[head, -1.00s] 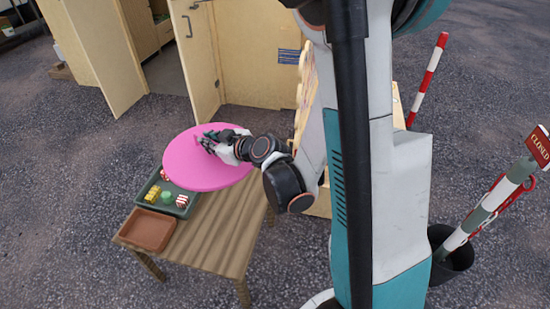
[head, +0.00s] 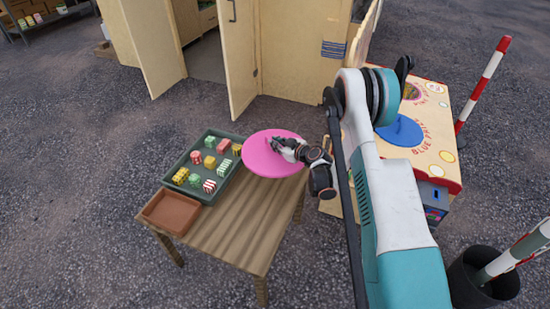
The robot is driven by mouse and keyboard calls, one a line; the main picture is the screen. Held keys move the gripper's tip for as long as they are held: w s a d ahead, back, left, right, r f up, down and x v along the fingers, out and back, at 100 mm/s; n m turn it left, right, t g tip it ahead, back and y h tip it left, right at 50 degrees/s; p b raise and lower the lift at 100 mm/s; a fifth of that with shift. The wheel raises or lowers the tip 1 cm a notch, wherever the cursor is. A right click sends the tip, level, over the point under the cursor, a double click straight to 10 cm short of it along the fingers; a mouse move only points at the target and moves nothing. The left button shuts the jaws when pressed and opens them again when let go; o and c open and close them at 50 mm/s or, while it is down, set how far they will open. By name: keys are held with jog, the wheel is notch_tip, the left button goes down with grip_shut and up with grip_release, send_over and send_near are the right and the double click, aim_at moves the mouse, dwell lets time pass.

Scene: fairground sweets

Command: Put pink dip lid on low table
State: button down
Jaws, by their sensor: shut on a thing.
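The pink dip lid (head: 262,164) is a flat round disc with a handle on top. My gripper (head: 277,146) is shut on the lid at its handle. The lid appears over the back right part of the low table (head: 232,226), a brown wooden table. Whether the lid touches the table or hovers cannot be told, as its underside is hidden. Its left edge lies close to the green tray.
A green tray (head: 236,138) with several small coloured sweets boxes and a brown tray (head: 169,213) occupy the table's left side. The table's front is bare. A game stand with a blue lid (head: 400,130) stands right. A wooden booth (head: 290,50) stands behind.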

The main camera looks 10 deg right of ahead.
aim_at(275, 154)
jog(key=f, duration=0.2)
jog(key=w+f, duration=0.1)
jog(key=f, duration=0.1)
jog(key=f+b, duration=0.1)
jog(key=f, duration=0.2)
jog(key=shift+w+a, duration=0.15)
jog(key=shift+w, duration=0.15)
jog(key=shift+f+b, duration=0.95)
jog(key=shift+f, duration=2.4)
jog(key=c, duration=1.6)
grip_release()
jog(key=shift+o, duration=0.2)
